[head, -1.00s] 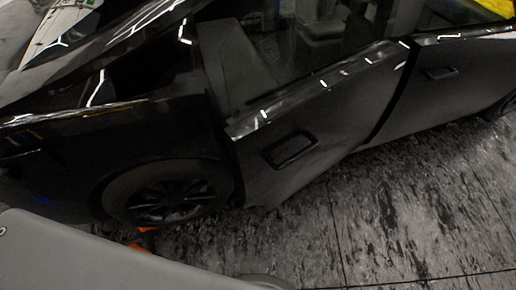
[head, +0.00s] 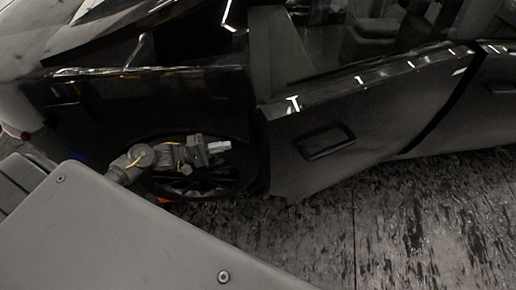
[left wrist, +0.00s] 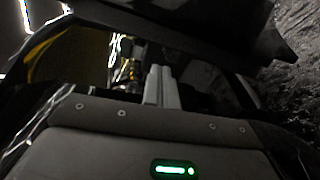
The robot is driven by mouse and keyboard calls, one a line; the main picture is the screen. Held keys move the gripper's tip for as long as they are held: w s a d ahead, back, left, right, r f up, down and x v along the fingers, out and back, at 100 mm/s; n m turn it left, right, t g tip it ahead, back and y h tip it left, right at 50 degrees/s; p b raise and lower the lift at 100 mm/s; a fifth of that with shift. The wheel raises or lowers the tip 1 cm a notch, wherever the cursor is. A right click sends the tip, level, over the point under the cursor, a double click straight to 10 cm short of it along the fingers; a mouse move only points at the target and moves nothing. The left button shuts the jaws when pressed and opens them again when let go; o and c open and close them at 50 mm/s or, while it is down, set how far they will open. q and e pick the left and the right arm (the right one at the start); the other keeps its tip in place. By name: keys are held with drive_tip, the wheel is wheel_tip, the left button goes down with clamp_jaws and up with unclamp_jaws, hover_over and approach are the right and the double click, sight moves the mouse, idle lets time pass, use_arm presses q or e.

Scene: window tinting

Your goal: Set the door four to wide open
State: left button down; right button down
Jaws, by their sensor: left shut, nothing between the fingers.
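A black car's rear side door (head: 375,115) with a recessed rectangular handle (head: 325,141) fills the right half of the head view. Its wheel-side edge stands a little out from the body, with a dark gap there, so it looks slightly ajar. No label shows that it is door four. My left gripper (head: 219,147) is shut and empty in front of the rear wheel, left of the door edge and apart from the handle. In the left wrist view its fingers (left wrist: 162,86) are together, with a dark panel above them that I cannot identify for certain. My right gripper is out of view.
The rear wheel (head: 205,188) and dark rear body panel (head: 150,105) lie behind my left arm. The front door (head: 490,110) is at the right edge. The streaked grey floor (head: 420,230) beside the car is clear.

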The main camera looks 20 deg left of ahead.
use_arm(q)
drive_tip(key=w+d+r+h+p, duration=0.1)
drive_tip(key=w+d+r+p, duration=0.1)
drive_tip(key=d, duration=0.9)
drive_tip(key=shift+w+d+r+g+p, duration=0.3)
drive_tip(key=shift+w+r+g+p, duration=0.1)
drive_tip(key=shift+r+p, duration=0.2)
drive_tip(key=shift+f, duration=0.1)
